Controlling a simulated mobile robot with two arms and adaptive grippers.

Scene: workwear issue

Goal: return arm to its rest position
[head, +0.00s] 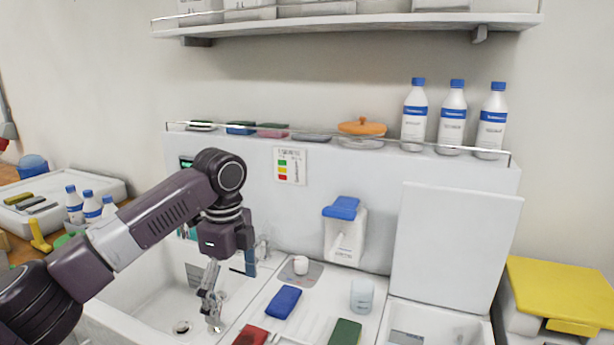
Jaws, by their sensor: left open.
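My left arm (150,220) comes in from the left and bends down at the wrist over the white sink (148,300). My left gripper (211,302) points down above the sink basin, near its right side. It is open, and I see nothing between its fingers. My right gripper is out of view.
Right of the sink lie a blue sponge (283,302), a red sponge (250,336) and a green sponge (345,333). A white dispenser (344,235) hangs on the wall panel. Bottles (452,118) stand on the ledge. A yellow-lidded bin (560,288) is at the right.

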